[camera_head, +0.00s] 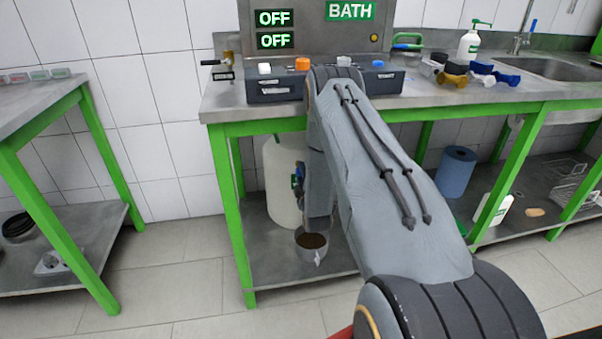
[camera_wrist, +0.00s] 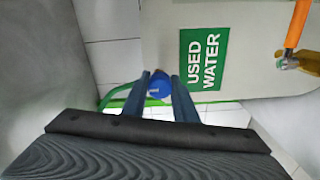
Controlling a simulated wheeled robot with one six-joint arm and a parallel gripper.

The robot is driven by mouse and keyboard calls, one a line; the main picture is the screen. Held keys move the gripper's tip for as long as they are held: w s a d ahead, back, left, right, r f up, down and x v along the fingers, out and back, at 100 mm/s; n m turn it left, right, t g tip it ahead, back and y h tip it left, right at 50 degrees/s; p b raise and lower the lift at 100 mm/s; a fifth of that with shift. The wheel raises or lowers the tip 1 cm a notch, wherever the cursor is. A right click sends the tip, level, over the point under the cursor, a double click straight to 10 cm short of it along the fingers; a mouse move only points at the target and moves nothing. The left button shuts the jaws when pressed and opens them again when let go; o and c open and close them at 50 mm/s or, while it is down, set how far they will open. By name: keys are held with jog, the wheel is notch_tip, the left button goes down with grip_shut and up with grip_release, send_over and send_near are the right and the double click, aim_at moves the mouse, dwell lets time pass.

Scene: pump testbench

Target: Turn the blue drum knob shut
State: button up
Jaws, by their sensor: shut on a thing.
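The whitish drum (camera_head: 280,190) stands on the lower shelf under the bench. In the wrist view its wall (camera_wrist: 265,25) carries a green "USED WATER" label (camera_wrist: 204,58). The blue drum knob (camera_wrist: 160,83) shows between the two dark fingers of my gripper (camera_wrist: 163,92), which is shut on it. The fingers hide the knob's sides, so its turn angle cannot be told. In the head view my gripper is at the drum's right side, and my arm hides much of it.
A grey cup (camera_head: 312,245) with dark contents is below my gripper. A brass fitting (camera_wrist: 297,62) with an orange part is at the right of the wrist view. Green table legs (camera_head: 222,200) flank the drum. A blue roll (camera_head: 455,172) stands further right on the shelf.

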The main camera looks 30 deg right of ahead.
jog(key=shift+s+d+f, duration=0.1)
jog(key=o, duration=1.1)
jog(key=shift+c, duration=0.2)
jog(key=p+v, duration=0.1)
jog(key=v, duration=0.6)
jog(key=shift+s, duration=0.4)
